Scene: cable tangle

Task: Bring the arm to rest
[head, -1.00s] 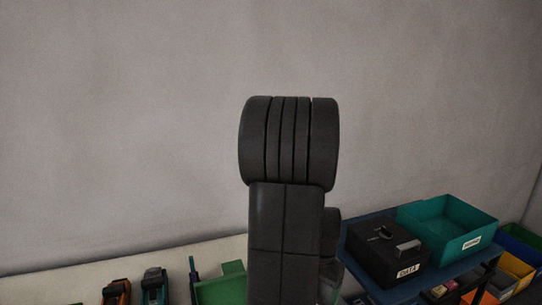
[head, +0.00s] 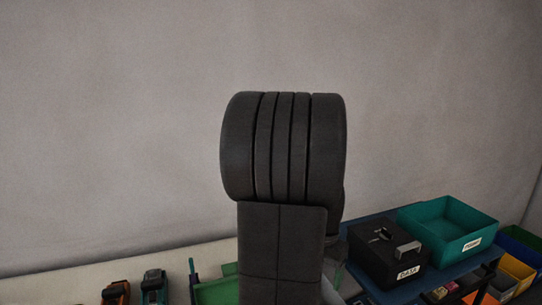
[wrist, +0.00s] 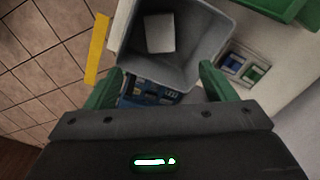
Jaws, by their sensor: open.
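My gripper (wrist: 160,84) shows in the wrist view with its two green fingers spread wide apart. It is open and nothing is held between the fingers. Beyond the fingertips is a grey open bin (wrist: 200,30) with a pale block (wrist: 160,33) inside it. A blue item with markings (wrist: 150,92) shows below the bin, between the fingers in the picture. In the head view my dark arm stands upright in the middle, and my gripper is not visible there.
In the head view, a black box labelled DATA (head: 385,262) and a teal bin (head: 447,222) stand at right. Orange (head: 116,293) and teal (head: 154,287) tools lie at lower left. The wrist view shows tiled floor (wrist: 45,50) and a yellow strip (wrist: 97,48).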

